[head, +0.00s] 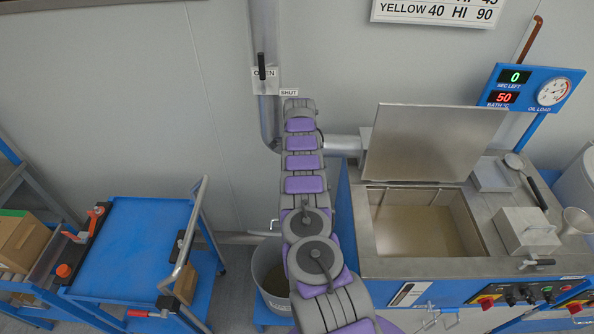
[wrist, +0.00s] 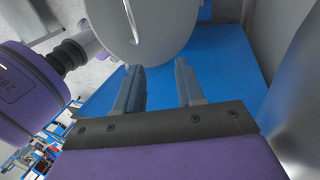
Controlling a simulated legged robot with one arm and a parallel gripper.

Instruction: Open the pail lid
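The grey pail (head: 268,283) stands low on a blue base, left of the fryer, partly hidden by my arm. Its left side shows, with a dark brownish inside. In the wrist view, a pale grey round disc with a thin curved white handle (wrist: 140,20) fills the upper middle; I cannot tell for sure that it is the pail lid. My gripper (wrist: 157,68) is open, its two fingers apart just below the disc, with blue surface between them. I cannot tell whether a finger touches the disc. In the head view the fingertips are hidden.
A fryer with raised metal cover (head: 432,140) and open bath stands right. A blue cart (head: 135,245) with a bent metal handle stands left. A wall pipe carries a black lever (head: 262,66) beside OPEN and SHUT labels. A metal box (head: 527,230) sits at the fryer's right.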

